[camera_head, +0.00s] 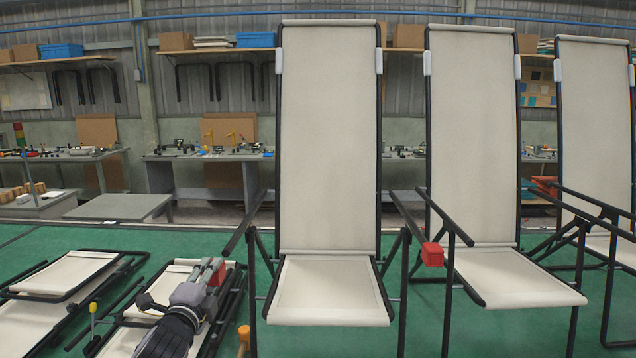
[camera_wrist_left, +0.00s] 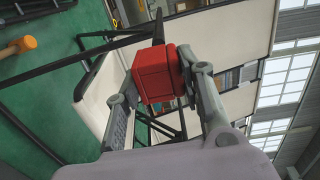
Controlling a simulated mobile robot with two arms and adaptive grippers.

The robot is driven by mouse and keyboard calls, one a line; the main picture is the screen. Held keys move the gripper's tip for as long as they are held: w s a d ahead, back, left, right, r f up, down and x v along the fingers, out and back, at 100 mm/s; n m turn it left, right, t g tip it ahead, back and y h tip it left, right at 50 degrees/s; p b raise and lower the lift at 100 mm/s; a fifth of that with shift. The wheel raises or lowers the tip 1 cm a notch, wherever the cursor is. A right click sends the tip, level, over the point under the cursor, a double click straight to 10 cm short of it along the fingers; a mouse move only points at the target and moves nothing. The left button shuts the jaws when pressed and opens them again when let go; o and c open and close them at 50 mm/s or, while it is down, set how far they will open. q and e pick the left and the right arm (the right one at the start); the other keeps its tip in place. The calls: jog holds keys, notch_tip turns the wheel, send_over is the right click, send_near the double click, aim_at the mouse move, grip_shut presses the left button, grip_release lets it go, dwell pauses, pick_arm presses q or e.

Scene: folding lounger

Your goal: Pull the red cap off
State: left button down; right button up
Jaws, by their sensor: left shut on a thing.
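In the head view my left gripper (camera_head: 209,274) is low, left of the middle lounger (camera_head: 327,145). It is shut on a red cap (camera_head: 219,271), just below the front end of that lounger's left armrest (camera_head: 243,226). In the left wrist view the red cap (camera_wrist_left: 155,76) sits between the two fingers. A black tube (camera_wrist_left: 157,27) runs up behind it. I cannot tell whether the cap still touches the tube. My right gripper is not in view.
Folded loungers (camera_head: 66,275) lie at the lower left, under and beside my left arm. An orange-headed mallet (camera_head: 244,340) is low in front; it also shows in the wrist view (camera_wrist_left: 20,46). More upright loungers (camera_head: 473,135) stand to the right. Workbenches line the back wall.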

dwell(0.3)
pick_arm(q)
jog(key=shift+r, duration=3.05)
